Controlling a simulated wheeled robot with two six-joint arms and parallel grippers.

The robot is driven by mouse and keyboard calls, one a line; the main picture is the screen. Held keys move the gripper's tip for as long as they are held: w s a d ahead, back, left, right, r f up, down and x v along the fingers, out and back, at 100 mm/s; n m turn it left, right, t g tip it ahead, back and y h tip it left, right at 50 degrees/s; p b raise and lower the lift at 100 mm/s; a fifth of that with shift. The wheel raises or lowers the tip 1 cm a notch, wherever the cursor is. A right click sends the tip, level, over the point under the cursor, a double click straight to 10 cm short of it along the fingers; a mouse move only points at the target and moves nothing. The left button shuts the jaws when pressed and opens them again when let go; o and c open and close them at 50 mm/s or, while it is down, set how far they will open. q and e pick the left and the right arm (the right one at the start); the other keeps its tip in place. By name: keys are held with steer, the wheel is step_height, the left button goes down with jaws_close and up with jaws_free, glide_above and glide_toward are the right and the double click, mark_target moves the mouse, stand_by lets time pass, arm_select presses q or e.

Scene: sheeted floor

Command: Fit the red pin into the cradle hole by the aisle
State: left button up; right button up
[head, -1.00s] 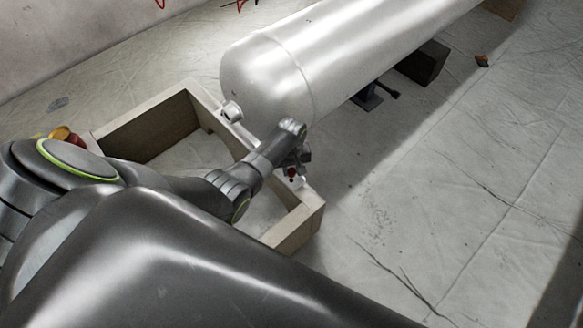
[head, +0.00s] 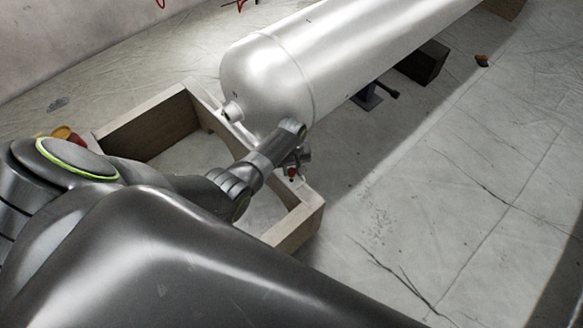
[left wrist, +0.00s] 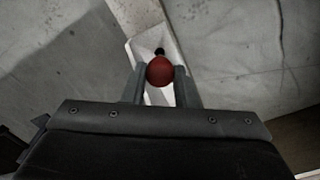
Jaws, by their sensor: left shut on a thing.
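The red pin (left wrist: 160,70) shows in the left wrist view as a round red head between the two fingers of my left gripper (left wrist: 160,88), which is shut on it. Just beyond the head is a dark hole (left wrist: 159,50) in a pale, narrow block. The pin's shank is hidden, so I cannot tell whether it is in the hole. In the head view, my left gripper (head: 294,168) points down at the near right corner of the wooden cradle (head: 298,228), with a small red spot of the pin (head: 292,173) below it. My right gripper is not in view.
A large white tank (head: 345,60) lies with its rounded end over the cradle, close to my left wrist. A dark block (head: 424,63) and a dark stand (head: 368,97) are beneath it. The sheeted floor (head: 450,190) at the right is mostly clear.

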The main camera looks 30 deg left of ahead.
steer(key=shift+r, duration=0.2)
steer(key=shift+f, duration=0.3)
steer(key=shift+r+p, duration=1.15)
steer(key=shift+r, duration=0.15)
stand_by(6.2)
